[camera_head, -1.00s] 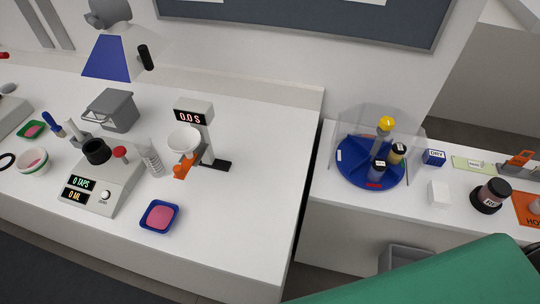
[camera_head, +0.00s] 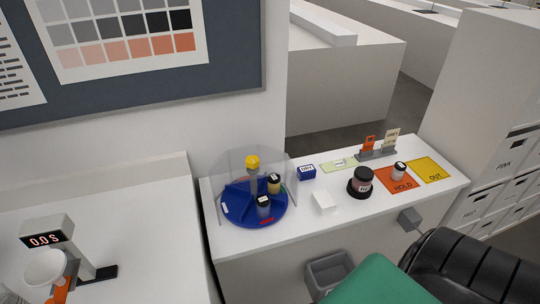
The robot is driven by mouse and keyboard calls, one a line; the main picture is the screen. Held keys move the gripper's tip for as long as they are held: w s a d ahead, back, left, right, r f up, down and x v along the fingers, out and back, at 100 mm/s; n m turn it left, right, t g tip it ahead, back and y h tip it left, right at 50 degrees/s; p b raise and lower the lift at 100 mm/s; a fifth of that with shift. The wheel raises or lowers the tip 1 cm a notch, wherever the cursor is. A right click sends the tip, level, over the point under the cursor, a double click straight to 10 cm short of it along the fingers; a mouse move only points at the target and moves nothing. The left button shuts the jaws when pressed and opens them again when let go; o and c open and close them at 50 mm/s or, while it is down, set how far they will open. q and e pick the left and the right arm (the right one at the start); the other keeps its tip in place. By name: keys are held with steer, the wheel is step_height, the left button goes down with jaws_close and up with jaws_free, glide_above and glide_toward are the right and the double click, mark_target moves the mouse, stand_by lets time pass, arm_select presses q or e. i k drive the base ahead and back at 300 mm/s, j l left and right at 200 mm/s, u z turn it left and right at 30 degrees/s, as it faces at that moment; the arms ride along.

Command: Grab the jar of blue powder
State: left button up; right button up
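A small jar with a bluish-purple body and a dark lid with a white label (camera_head: 263,207) stands upright on the front part of a round blue divided turntable (camera_head: 238,213). It looks like the jar of blue powder. A jar with a yellowish body and dark lid (camera_head: 274,184) stands just behind it to the right. A central post with a yellow knob (camera_head: 252,162) rises behind the jars. A clear curved shield stands around the turntable's back.
Right of the turntable are a blue box marked DRY (camera_head: 306,173), a white block (camera_head: 324,203), a larger dark-lidded jar (camera_head: 361,181), an orange HOLD mat (camera_head: 392,183) with a small jar (camera_head: 399,171), and a yellow OUT mat (camera_head: 429,169). A grey bin (camera_head: 331,272) stands below the counter.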

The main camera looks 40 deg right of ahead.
mark_target(262, 204)
steer(key=z, duration=1.15)
steer(key=i+l+u, duration=0.1)
steer(key=l, duration=0.45)
steer(key=l+u, duration=0.1)
steer(key=l, duration=0.45)
steer(key=i, duration=0.05)
